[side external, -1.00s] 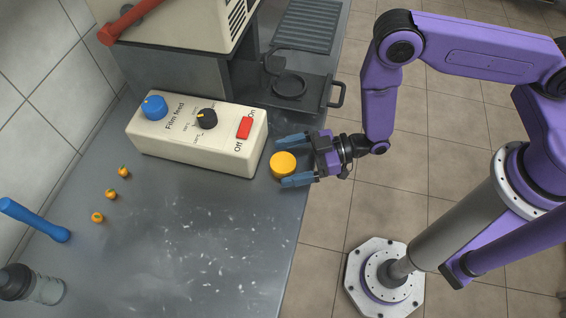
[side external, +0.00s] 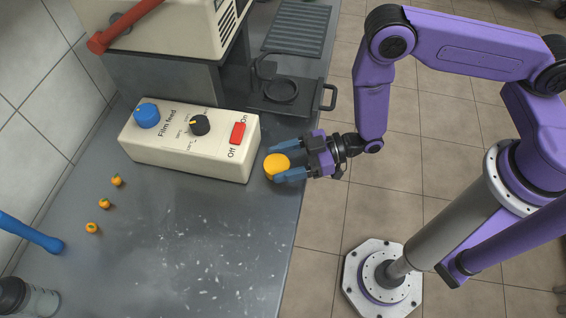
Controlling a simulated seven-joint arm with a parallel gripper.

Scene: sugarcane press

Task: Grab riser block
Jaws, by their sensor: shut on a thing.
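The riser block appears to be the short yellow-orange cylinder (side external: 277,166) on the grey metal counter, near its right edge and just right of the control box. My gripper (side external: 284,162) reaches in from the right with its blue fingers on either side of the cylinder. The fingers are shut on it. The far side of the cylinder and the exact contact are partly hidden by the fingers. It looks to be at counter height; I cannot tell whether it is lifted.
A cream control box (side external: 190,138) with knobs and a red switch stands close left of the cylinder. Behind is a dark press tray with a handle (side external: 285,95).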

